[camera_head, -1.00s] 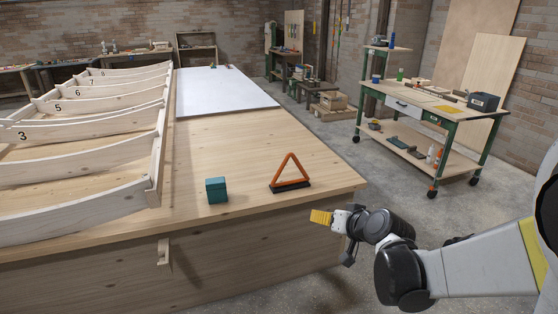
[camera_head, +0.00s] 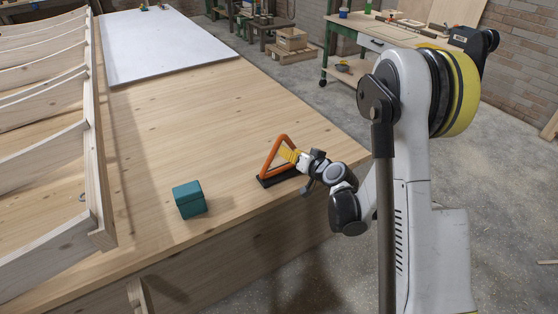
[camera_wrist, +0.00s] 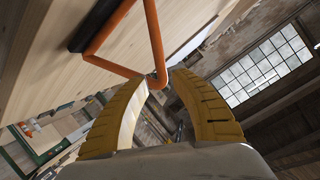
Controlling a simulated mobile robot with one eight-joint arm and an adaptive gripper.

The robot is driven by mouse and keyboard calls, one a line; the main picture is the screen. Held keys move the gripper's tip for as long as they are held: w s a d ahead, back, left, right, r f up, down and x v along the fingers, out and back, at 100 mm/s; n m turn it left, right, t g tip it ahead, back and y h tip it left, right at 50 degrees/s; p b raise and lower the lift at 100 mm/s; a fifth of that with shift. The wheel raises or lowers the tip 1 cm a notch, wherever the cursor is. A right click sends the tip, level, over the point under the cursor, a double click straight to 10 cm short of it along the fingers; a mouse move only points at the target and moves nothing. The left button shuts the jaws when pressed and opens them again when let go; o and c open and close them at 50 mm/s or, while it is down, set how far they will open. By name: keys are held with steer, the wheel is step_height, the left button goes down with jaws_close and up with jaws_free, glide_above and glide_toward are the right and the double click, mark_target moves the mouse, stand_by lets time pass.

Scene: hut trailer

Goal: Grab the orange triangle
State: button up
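The orange triangle (camera_head: 265,164) stands upright on its black base (camera_head: 279,176) on the wooden bench top. In the head view, the yellow fingers of my gripper (camera_head: 290,155) overlap its right side, near the upper part. In the wrist view, one corner of the orange triangle (camera_wrist: 155,40) lies at the gap between the two yellow fingertips (camera_wrist: 160,80). The fingers look apart, with some space beside the orange bar. Whether either finger touches the bar is hard to tell. The black base (camera_wrist: 95,25) shows at the upper left there.
A teal box (camera_head: 189,199) sits on the bench (camera_head: 200,130), left of the triangle. Wooden ribs (camera_head: 95,170) line the bench's left side, and a white board (camera_head: 165,45) lies at the back. A green-legged worktable (camera_head: 375,38) stands beyond on the floor.

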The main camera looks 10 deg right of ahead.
mark_target(278, 146)
steer(key=b+x, duration=0.3)
steer(key=x, duration=0.6)
steer(key=shift+a+f, duration=0.15)
steer(key=shift+f, duration=0.1)
steer(key=shift+r, duration=0.1)
jaws_close()
